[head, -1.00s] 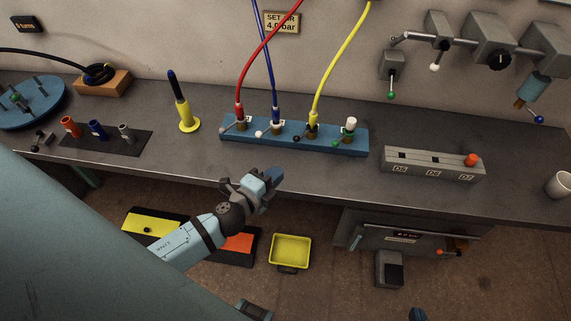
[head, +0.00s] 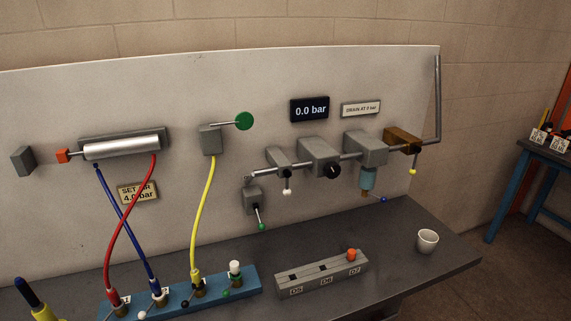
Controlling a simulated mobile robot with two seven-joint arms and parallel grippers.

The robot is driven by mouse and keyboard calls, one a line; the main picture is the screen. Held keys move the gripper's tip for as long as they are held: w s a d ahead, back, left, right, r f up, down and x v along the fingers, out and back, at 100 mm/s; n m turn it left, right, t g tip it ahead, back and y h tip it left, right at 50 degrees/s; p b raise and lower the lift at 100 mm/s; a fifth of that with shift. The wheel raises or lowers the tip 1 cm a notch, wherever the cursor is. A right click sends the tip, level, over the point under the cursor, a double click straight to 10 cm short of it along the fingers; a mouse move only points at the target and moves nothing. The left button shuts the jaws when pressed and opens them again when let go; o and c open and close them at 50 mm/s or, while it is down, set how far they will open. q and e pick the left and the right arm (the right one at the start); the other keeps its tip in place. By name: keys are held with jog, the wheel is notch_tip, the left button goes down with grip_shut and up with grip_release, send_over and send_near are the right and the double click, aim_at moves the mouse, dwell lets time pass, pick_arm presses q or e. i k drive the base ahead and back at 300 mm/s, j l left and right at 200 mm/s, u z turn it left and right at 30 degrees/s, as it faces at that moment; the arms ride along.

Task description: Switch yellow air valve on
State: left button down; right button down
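A brass-coloured valve block (head: 402,140) sits at the right end of the air line on the wall panel. A small lever with a yellow ball (head: 412,171) hangs down from it. A black display (head: 310,109) above the line reads 0.0 bar. A yellow hose (head: 203,210) runs from a grey wall block (head: 209,140) down to the blue manifold (head: 245,281). Neither of my grippers is in view.
Other levers on the line have white (head: 287,192), blue (head: 383,200) and green (head: 262,227) balls. A grey box (head: 322,276) with an orange cap and a white cup (head: 427,241) stand on the bench. The bench between them is clear.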

aim_at(418, 149)
jog(key=i+l+u, duration=0.2)
jog(key=l, duration=0.6)
jog(key=i+l+u, duration=0.2)
jog(key=l, duration=0.65)
jog(key=i+l+u, duration=0.2)
jog(key=l, duration=0.65)
jog(key=l+u, duration=0.2)
jog(key=l, duration=0.65)
